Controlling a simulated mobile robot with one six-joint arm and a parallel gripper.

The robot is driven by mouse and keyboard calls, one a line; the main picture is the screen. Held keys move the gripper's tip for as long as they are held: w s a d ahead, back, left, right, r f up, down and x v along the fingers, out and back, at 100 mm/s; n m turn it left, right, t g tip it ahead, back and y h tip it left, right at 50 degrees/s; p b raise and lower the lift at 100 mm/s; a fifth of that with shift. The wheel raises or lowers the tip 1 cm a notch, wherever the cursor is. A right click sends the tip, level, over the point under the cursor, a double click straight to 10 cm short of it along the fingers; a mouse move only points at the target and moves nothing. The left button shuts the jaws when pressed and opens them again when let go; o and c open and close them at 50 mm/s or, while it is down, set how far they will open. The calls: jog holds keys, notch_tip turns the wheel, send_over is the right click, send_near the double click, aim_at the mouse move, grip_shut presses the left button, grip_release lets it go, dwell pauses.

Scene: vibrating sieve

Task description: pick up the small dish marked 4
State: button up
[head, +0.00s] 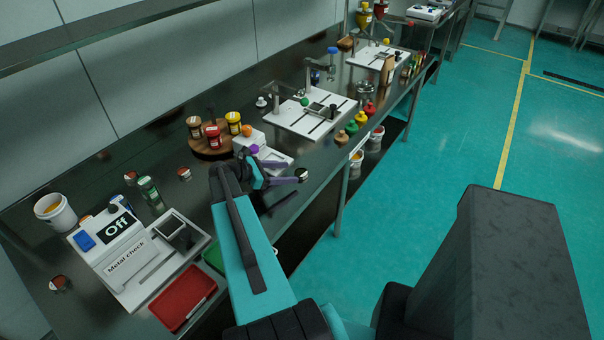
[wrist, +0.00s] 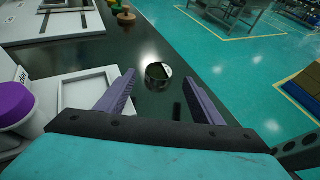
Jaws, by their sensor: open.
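A small round dish (wrist: 157,77) with a dark inside and a pale label patch on its rim stands on the dark bench top. It lies ahead of my gripper, between the two fingers as seen in the wrist view; its mark is too small to read. In the head view the dish (head: 302,174) is just beyond the fingertips, near the bench's front edge. My gripper (head: 291,171) has purple fingers, spread apart with nothing between them. In the wrist view the gripper (wrist: 159,84) points at the dish without touching it.
A white scale-like device with a purple knob (wrist: 14,103) is close on the left of my gripper. Other small dishes (head: 185,174) stand further left along the bench. A white sieve board (head: 310,115) and several coloured weights (head: 352,127) lie beyond. The bench around the dish is clear.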

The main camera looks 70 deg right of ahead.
aim_at(306, 172)
dwell(0.3)
jog(key=shift+s+d+f+p, duration=0.1)
jog(key=shift+s+d+p, duration=0.3)
jog(key=shift+d+p, duration=0.05)
jog(key=shift+p+x, duration=0.8)
jog(key=shift+x, duration=1.2)
jog(key=shift+c, duration=0.2)
jog(key=c, duration=1)
